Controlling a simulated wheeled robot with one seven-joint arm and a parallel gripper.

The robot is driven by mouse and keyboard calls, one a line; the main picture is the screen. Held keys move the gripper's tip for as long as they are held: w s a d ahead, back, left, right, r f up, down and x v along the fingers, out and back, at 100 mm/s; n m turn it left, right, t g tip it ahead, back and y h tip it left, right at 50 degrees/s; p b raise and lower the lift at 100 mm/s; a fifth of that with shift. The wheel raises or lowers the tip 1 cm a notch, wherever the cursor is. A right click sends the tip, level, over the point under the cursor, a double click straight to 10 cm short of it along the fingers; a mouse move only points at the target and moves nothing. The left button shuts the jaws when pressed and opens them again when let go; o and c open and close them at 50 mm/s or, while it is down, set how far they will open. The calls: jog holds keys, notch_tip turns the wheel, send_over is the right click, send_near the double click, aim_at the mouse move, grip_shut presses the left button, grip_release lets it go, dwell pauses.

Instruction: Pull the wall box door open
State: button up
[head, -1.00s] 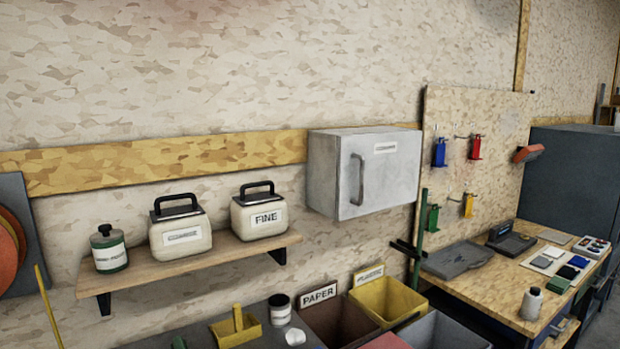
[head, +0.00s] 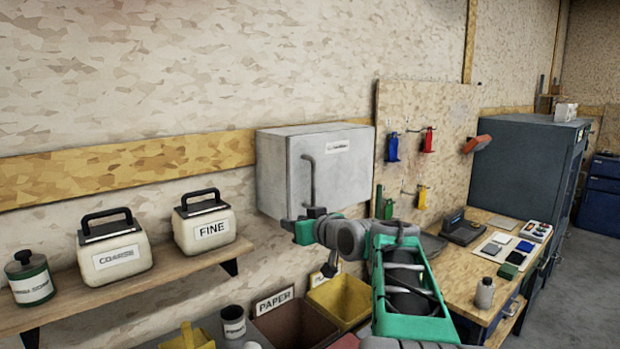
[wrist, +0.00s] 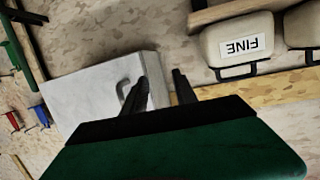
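The grey wall box (head: 345,170) hangs on the wall, its door shut, with a small label at the upper middle. Its vertical bar handle (head: 309,178) is on the door's left side. My gripper (head: 313,214) is in front of the box's lower part, near the handle's lower end in the picture.
A wooden shelf (head: 150,280) at the left holds the COARSE (head: 115,250) and FINE (head: 205,225) containers. Open bins, brown (head: 295,325) and yellow (head: 340,298), stand below the box. A pegboard (head: 440,115) and workbench (head: 510,265) are at the right.

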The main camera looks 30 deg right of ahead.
aim_at(314, 183)
jog(key=d+r+t+h, duration=0.1)
jog(key=d+r+t, duration=0.2)
jog(key=d+r, duration=0.5)
jog(key=w+p, duration=0.1)
jog(key=w, duration=0.1)
jog(key=w+p, duration=0.1)
jog(key=w, duration=0.1)
jog(key=w+d+p, duration=0.1)
jog(key=w, duration=0.1)
jog(key=shift+w+f, duration=0.1)
jog(key=shift+f, duration=0.3)
jog(key=shift+w+f, duration=0.1)
jog(key=shift+w, duration=0.1)
jog(key=shift+c, duration=0.4)
grip_shut()
